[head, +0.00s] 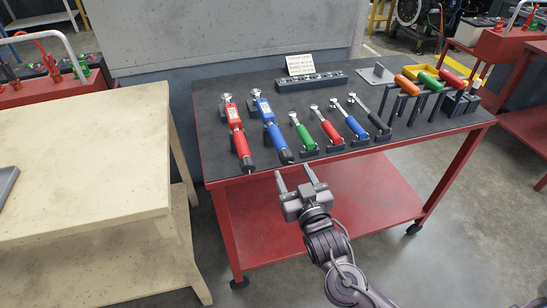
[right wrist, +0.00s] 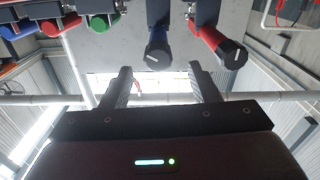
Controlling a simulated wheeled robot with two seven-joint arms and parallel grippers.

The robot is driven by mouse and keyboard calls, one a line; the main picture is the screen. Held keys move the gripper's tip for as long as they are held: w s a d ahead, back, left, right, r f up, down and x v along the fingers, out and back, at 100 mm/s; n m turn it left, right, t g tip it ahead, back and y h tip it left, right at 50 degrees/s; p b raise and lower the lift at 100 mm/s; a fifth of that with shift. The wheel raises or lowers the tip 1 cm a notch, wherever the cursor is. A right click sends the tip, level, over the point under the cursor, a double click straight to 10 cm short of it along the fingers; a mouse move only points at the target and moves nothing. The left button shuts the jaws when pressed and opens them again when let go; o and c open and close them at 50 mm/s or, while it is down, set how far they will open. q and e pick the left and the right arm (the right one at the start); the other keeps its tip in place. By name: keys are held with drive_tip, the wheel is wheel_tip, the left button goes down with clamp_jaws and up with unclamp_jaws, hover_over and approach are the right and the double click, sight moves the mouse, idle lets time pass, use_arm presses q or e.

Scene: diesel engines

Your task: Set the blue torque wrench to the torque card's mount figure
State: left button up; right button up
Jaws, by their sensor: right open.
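The blue torque wrench (head: 270,117) lies in a holder on the dark top of the red cart, its dark handle end at the front edge. A pale scale panel shows on its body; its figures are too small to read. The torque card (head: 300,64) stands at the back of the cart, its print unreadable. My right gripper (head: 297,173) is open and empty in front of the cart edge, just short of the handle end and apart from it. In the right wrist view, the blue handle end (right wrist: 158,48) shows beyond the open fingers (right wrist: 158,84). My left gripper is out of view.
A red torque wrench (head: 237,130) lies left of the blue one. Green, red, blue and black ratchets (head: 348,122) lie to the right, then upright coloured-handled tools (head: 428,80). A black socket rail (head: 311,82) sits behind. A cream bench (head: 90,150) stands left.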

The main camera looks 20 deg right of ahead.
sight(289, 161)
drive_tip(key=w, duration=0.5)
drive_tip(key=shift+w+d+p, duration=0.1)
drive_tip(key=shift+w+p, duration=0.1)
drive_tip(key=shift+p, duration=0.2)
drive_tip(key=shift+w, duration=0.6)
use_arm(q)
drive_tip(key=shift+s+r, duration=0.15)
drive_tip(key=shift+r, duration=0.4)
use_arm(e)
drive_tip(key=shift+f, duration=0.1)
drive_tip(key=c, duration=1)
drive_tip(key=shift+o, duration=0.2)
drive_tip(key=shift+m, duration=0.3)
